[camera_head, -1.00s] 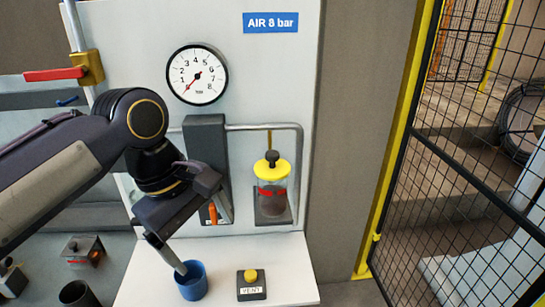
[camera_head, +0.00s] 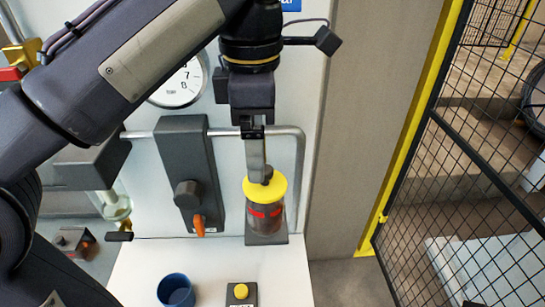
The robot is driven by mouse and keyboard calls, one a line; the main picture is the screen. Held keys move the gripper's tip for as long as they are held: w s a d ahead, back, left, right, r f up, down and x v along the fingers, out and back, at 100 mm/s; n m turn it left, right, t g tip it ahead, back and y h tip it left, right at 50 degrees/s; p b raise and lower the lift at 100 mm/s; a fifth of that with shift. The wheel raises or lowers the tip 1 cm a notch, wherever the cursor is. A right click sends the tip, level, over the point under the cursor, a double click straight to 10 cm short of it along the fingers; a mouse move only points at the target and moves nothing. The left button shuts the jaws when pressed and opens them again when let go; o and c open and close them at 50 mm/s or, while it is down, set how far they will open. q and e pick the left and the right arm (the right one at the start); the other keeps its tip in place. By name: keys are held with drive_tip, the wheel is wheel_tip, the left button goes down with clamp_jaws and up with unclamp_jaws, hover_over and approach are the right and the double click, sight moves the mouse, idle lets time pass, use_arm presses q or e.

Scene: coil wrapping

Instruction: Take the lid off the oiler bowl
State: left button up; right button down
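The oiler bowl (camera_head: 265,219) is a clear cup with a red band, standing on a grey bracket at the right of the white panel. Its yellow lid (camera_head: 277,188) sits on top, with a small dark knob (camera_head: 268,173) in the middle. My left gripper (camera_head: 259,178) points down from above, its fingertips right at the knob and partly covering it. The fingers are seen edge-on, so I cannot tell if they are closed on the knob. My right gripper is not in view.
A metal pipe (camera_head: 300,165) bends down the panel just right of the bowl. A grey block with an orange-tipped lever (camera_head: 186,165) is to the left. A blue cup (camera_head: 175,289) and a yellow button box (camera_head: 241,292) stand on the white shelf (camera_head: 212,265).

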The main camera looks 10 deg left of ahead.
use_arm(q)
drive_tip(key=shift+w+f, duration=0.25)
drive_tip(key=shift+f+b, duration=0.55)
drive_tip(key=shift+f, duration=0.4)
drive_tip(key=shift+s+f, duration=0.2)
drive_tip(key=shift+f, duration=0.1)
drive_tip(key=f, duration=0.3)
drive_tip(key=shift+w+d+f, duration=0.2)
drive_tip(key=shift+f, duration=0.65)
drive_tip(key=c, duration=1.1)
drive_tip(key=shift+o, duration=0.2)
wheel_tip(320, 180, up, 8)
drive_tip(key=shift+r+p, duration=0.15)
drive_tip(key=shift+p, duration=0.5)
drive_tip(key=shift+r+p, duration=0.6)
drive_tip(key=shift+p, duration=0.1)
wheel_tip(320, 180, down, 4)
drive_tip(key=b, duration=0.3)
drive_tip(key=shift+r+b, duration=0.2)
drive_tip(key=shift+b, duration=0.1)
drive_tip(key=shift+r, duration=0.15)
